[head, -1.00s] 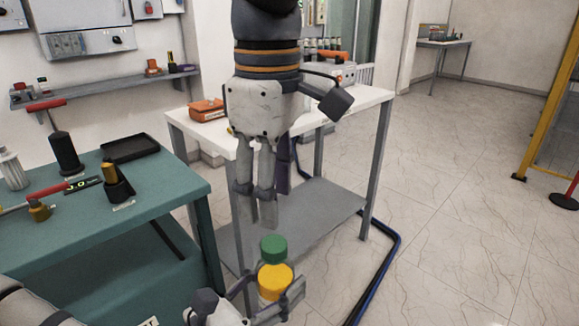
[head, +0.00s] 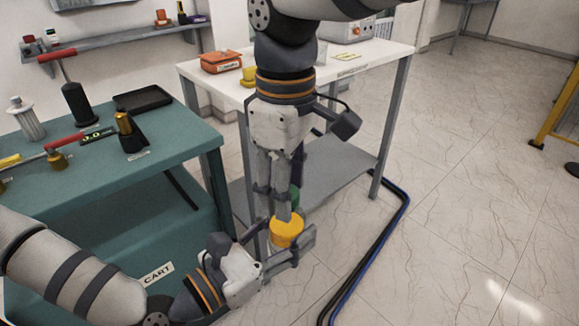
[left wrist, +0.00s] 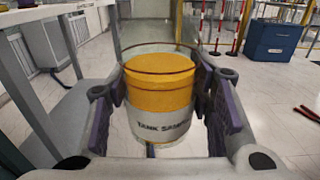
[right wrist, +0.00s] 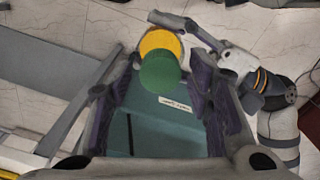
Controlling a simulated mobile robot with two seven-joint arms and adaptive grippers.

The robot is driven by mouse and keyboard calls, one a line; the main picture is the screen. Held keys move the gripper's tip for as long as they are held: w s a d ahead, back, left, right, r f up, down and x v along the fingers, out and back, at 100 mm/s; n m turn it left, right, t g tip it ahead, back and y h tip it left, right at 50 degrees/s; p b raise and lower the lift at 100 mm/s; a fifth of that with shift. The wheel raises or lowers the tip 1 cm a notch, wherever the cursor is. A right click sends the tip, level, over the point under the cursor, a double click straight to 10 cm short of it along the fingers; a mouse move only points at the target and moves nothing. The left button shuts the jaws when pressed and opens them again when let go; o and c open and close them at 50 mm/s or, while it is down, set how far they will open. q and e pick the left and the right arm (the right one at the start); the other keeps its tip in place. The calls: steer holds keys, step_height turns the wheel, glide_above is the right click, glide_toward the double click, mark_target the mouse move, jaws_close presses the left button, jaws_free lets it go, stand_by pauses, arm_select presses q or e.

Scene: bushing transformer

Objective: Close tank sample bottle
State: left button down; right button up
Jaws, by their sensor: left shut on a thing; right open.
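The tank sample bottle (left wrist: 160,124) has a clear wall and a pale label, with yellow (head: 286,232) inside. It looks upright. My left gripper (head: 280,246) is shut on its sides; both fingers also show in the left wrist view. A green cap (right wrist: 160,71) is above the bottle, overlapping the yellow in the right wrist view. I cannot tell whether it touches the rim. My right gripper (head: 276,214) points down from above and is open, with its fingers either side of the green cap. In the head view its fingers partly hide the cap (head: 295,197).
A green cart (head: 180,150) with tools and a black tray (head: 142,99) stands at the left. A white table (head: 375,62) with a lower shelf (head: 335,160) is close behind the grippers. Dark hoses (head: 372,245) run along the floor.

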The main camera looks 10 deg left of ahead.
jaws_close()
steer(key=shift+o, duration=0.7)
jaws_free()
step_height(320, 180, up, 12)
